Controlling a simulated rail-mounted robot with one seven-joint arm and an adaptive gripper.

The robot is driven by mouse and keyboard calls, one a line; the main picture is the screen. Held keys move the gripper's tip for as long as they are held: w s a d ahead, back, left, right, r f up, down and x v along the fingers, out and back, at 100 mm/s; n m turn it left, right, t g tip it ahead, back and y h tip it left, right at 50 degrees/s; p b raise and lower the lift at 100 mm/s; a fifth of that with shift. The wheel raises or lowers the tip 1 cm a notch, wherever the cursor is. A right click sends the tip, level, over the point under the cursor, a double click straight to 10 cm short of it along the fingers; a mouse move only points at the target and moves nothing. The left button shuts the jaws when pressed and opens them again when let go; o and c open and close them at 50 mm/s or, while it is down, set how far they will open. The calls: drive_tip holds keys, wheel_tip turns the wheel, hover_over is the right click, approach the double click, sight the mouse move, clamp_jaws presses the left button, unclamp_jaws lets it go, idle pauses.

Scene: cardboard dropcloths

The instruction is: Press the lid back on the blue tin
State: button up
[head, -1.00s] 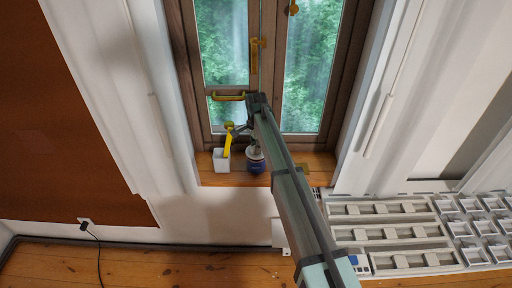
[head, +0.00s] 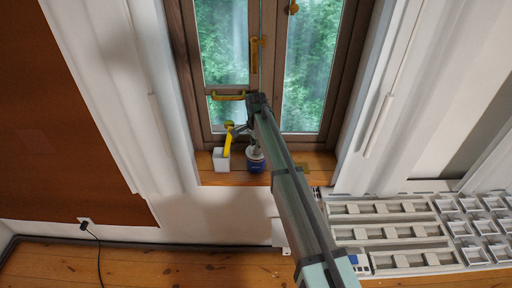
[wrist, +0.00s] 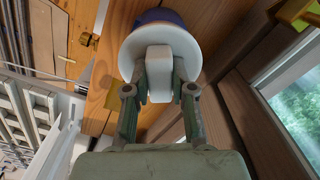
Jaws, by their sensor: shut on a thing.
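The blue tin (head: 257,166) stands on the wooden window sill, below the window in the head view. In the wrist view its blue side (wrist: 158,16) shows behind the white lid (wrist: 184,48). The lid is a round white disc with a blocky white grip on it. My gripper (wrist: 160,88) is shut on that grip, one finger on each side. In the head view my gripper (head: 254,143) is over the tin and partly hidden by my arm. The lid is at the tin's top; I cannot tell whether it is fully seated.
A white container (head: 221,160) with a yellow-handled tool (head: 228,140) stands just left of the tin. The window frame (head: 262,60) rises close behind. The sill (head: 235,179) is clear in front.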

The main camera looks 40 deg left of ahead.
idle(0.3)
drive_tip(key=o, duration=1.4)
drive_tip(key=shift+r+p, duration=1.4)
drive_tip(key=shift+r, duration=2.1)
clamp_jaws()
drive_tip(key=shift+f+b, duration=1.05)
drive_tip(key=shift+f, duration=1.7)
